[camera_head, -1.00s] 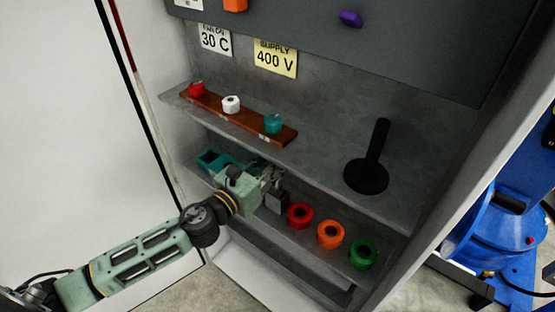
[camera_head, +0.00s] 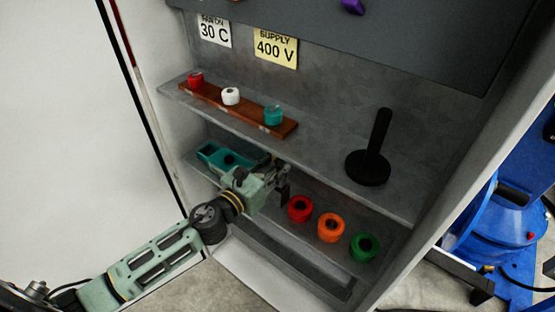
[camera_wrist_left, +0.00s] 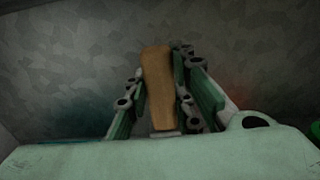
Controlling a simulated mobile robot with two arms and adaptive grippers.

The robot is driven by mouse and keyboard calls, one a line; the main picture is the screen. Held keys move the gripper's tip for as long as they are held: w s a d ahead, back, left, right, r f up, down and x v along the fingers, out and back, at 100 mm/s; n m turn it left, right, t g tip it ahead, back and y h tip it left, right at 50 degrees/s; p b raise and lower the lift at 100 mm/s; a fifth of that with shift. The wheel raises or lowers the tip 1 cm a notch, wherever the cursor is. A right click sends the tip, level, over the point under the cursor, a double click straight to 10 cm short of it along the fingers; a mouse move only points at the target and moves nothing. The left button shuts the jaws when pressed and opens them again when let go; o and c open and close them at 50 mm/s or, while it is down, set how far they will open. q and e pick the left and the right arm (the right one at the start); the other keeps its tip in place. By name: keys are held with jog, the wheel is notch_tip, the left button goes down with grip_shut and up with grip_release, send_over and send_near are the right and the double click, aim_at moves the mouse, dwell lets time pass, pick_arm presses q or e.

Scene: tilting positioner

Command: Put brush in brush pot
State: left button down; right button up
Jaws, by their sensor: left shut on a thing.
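My left gripper (camera_head: 282,182) is over the lower shelf of the cabinet, left of the red roll. In the left wrist view its fingers (camera_wrist_left: 163,95) are shut on a brown, wood-coloured upright piece (camera_wrist_left: 158,88), which looks like the brush's handle. Its far end and any bristles cannot be made out. In the head view the held piece is mostly hidden by the gripper. No thing is clearly a brush pot. A teal holder (camera_head: 212,151) with a dark opening lies on the lower shelf behind my wrist. My right gripper is not in view.
Red (camera_head: 299,209), orange (camera_head: 331,228) and green (camera_head: 364,247) rolls line the lower shelf. The upper shelf (camera_head: 330,172) bears a wooden rack (camera_head: 241,116) with three coloured pieces and a black post on a round base (camera_head: 370,168). The upper shelf overhangs my gripper.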

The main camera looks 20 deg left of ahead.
pick_arm(q)
jog(key=shift+f, duration=0.3)
jog(key=c, duration=1.5)
grip_release()
jog(key=shift+r, duration=0.1)
jog(key=shift+r, duration=0.2)
jog(key=shift+r+p, duration=0.45)
jog(key=shift+p, duration=0.05)
jog(key=shift+b+v, duration=2.2)
jog(key=shift+v, duration=3.8)
